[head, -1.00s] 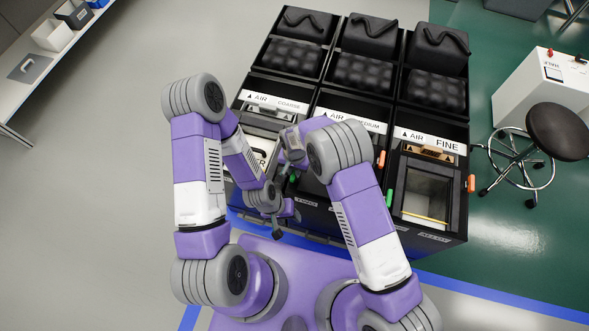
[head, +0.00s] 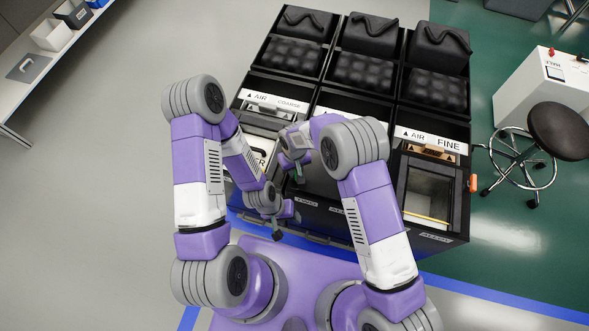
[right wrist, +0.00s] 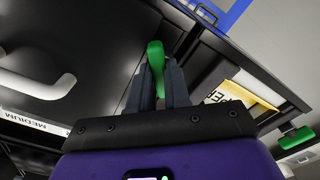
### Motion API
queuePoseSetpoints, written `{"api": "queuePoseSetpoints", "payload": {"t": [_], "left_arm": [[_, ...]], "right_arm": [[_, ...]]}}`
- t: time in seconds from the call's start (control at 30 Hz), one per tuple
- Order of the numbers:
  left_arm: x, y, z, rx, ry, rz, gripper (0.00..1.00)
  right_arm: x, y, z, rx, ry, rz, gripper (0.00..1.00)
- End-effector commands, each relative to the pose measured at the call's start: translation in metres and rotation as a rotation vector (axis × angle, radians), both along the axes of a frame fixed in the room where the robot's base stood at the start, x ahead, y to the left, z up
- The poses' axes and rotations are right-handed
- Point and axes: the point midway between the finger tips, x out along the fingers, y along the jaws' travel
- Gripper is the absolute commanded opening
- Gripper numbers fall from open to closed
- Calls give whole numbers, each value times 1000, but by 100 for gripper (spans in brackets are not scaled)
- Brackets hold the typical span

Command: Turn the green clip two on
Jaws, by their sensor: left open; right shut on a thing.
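A green clip (right wrist: 156,62) stands between the two fingers of my right gripper (right wrist: 158,88) in the right wrist view, and the gripper is shut on it. It sits at the edge between the black MEDIUM panel and the unit beside it. A second green clip (right wrist: 296,138) shows at the right of that view, apart from the gripper. In the head view my right gripper (head: 297,172) is at the seam between the COARSE and MEDIUM units, partly hidden by my arm. My left gripper (head: 277,234) is open, lower down, in front of the COARSE unit, holding nothing visible.
The black cabinet row has labels COARSE (head: 272,103) and FINE (head: 430,139). An orange clip (head: 473,183) is on the FINE unit's right side. A white handle (right wrist: 38,84) is on the MEDIUM panel. A stool (head: 558,132) and white bench stand right. Open floor lies left.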

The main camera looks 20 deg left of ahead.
Motion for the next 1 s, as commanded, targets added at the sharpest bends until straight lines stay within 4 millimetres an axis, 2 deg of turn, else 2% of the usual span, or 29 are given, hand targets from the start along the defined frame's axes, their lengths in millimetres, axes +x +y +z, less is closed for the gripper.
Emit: {"api": "queuePoseSetpoints", "payload": {"t": [0.6, 1.0], "left_arm": [[0, 0, -7, 0, 0, 0, 48], [0, 0, -8, 0, 0, 0, 48]], "right_arm": [[0, 0, 0, 1, 0, 576, 0], [0, 0, 0, 1, 1, 824, 0]]}}
